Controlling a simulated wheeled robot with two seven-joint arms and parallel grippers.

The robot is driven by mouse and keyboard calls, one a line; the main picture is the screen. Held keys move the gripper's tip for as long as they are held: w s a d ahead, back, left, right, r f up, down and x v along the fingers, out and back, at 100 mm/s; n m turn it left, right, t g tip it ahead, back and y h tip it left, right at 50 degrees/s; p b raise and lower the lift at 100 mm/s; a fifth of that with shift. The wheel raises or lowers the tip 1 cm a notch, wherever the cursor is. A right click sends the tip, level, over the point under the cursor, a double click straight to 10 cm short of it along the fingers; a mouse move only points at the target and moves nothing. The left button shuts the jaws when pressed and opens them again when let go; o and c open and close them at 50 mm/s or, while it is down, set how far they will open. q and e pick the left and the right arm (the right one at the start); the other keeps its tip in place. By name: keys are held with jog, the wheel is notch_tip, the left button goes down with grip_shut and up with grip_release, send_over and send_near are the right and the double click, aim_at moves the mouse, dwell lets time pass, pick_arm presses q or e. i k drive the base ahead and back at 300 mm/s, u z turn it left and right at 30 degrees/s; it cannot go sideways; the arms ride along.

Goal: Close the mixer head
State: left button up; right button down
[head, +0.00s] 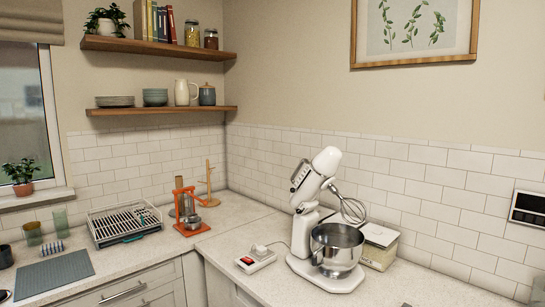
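A white stand mixer (302,233) stands on the right-hand counter near the tiled wall. Its mixer head (319,172) is tilted up and back, so it is open. A wire whisk (352,209) hangs from the head, pointing down to the right above the bowl. The steel mixing bowl (336,249) sits on the mixer's base. Neither of my grippers is in view.
A white power strip (256,260) with a red switch lies left of the mixer. A lidded container (380,246) stands behind the bowl. An orange press (190,211) and a dish rack (124,222) are further left. Bare counter lies in front of the press.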

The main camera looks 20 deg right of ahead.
aim_at(325, 166)
jog(key=z, duration=1.6)
jog(key=k, duration=0.1)
jog(key=u, duration=2.5)
jog(key=i, duration=1.7)
jog(key=z, duration=1.7)
jog(key=i, duration=0.7)
jog(key=z, duration=0.7)
